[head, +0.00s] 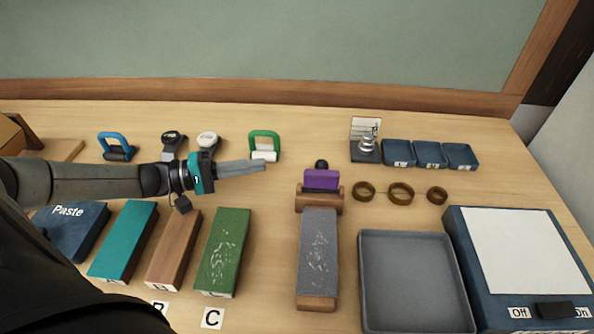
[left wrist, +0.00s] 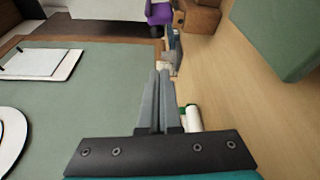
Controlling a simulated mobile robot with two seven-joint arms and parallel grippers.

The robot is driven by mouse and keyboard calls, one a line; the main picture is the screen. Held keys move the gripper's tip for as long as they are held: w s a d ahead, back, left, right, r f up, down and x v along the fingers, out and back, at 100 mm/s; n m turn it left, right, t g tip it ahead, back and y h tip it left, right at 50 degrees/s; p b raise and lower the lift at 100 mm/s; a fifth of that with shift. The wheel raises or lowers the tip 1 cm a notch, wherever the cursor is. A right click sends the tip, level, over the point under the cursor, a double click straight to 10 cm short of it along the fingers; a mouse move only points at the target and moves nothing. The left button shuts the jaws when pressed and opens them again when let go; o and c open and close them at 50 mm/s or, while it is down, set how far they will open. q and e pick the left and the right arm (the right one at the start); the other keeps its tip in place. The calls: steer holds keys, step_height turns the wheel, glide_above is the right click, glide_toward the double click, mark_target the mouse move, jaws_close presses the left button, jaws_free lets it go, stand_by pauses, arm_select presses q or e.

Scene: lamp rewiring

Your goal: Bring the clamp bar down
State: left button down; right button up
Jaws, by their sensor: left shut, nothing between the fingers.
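A purple block (head: 321,180) with a dark round knob behind it stands upright at a wooden cradle (head: 318,202), at the far end of a speckled grey block (head: 317,245). I cannot tell which part is the clamp bar. The purple piece also shows at the top of the left wrist view (left wrist: 158,13). My left gripper (head: 262,165) is shut and empty, pointing right, left of the purple block and apart from it. Its closed fingers show in the left wrist view (left wrist: 160,75). My right gripper is not in view.
A green-handled item (head: 264,143) is close behind my left fingertips; a blue-handled one (head: 116,143) is farther left. Teal, brown and green blocks (head: 224,250) lie in front. Brass rings (head: 401,192), a grey tray (head: 412,280) and small blue bins (head: 430,154) are right.

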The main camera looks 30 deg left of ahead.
mark_target(321, 173)
arm_select(q)
steer(key=b+x, duration=0.1)
steer(key=x, duration=0.9)
steer(key=shift+f, duration=0.1)
steer(key=shift+s+d, duration=0.2)
steer(key=shift+s, duration=0.1)
steer(key=shift+s+d+r+p, duration=0.2)
steer(key=shift+s+d+p, duration=0.2)
steer(key=shift+s, duration=0.35)
steer(key=shift+s+d+r+p, duration=0.15)
steer(key=shift+s+d+p, duration=0.2)
steer(key=shift+s, duration=0.4)
steer(key=shift+a, duration=0.1)
